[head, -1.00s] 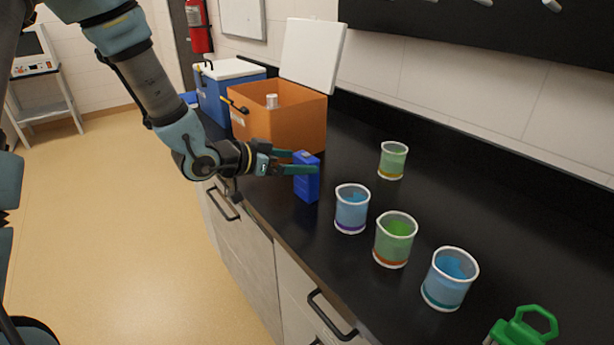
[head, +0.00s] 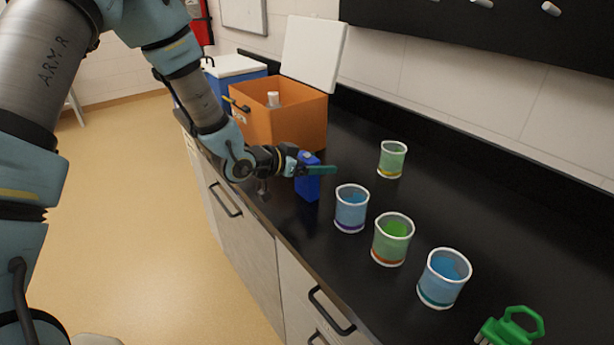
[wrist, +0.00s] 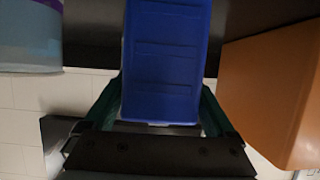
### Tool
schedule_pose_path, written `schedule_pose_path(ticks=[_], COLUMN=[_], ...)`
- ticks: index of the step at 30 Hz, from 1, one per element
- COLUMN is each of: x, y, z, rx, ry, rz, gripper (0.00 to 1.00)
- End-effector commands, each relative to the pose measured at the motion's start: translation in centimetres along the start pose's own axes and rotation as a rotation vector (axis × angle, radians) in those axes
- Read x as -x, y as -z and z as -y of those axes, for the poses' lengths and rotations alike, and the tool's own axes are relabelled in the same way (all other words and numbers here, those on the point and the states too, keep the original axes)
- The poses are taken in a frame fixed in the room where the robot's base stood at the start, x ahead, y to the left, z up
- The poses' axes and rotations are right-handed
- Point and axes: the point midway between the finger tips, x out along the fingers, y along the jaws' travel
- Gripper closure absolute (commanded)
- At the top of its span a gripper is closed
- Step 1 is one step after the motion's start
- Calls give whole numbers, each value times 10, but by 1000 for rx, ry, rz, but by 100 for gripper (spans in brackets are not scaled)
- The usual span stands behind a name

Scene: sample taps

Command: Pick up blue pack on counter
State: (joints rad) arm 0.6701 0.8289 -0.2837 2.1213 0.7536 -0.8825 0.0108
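The blue pack (head: 308,186) stands upright on the black counter, near its front edge and left of the cups. My gripper (head: 313,169) is at the upper part of the pack, with one green finger across its near side in the head view. The other finger is mostly hidden behind the pack. In the wrist view the pack (wrist: 165,60) fills the space between the two fingers (wrist: 160,105), one along each side. The fingers look spread around it, with little room at the sides; firm contact is not visible.
An open orange box (head: 290,121) stands behind the pack, with a blue cooler (head: 221,85) beyond. A blue cup (head: 351,209) stands close right of the pack, with a green cup (head: 393,240), another blue cup (head: 444,279) and a rear green cup (head: 392,160). A green-handled object (head: 512,328) is at lower right.

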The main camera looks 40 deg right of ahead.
Motion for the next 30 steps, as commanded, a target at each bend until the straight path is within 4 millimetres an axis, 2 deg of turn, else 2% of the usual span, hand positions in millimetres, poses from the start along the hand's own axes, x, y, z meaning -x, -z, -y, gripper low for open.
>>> schedule_pose_path(ticks=[2,19,30], x=[0,0,2], y=[0,0,4], z=[0,0,0], rx=[0,0,-1], ry=[0,0,0], rz=[0,0,-2], gripper=[20,84,86])
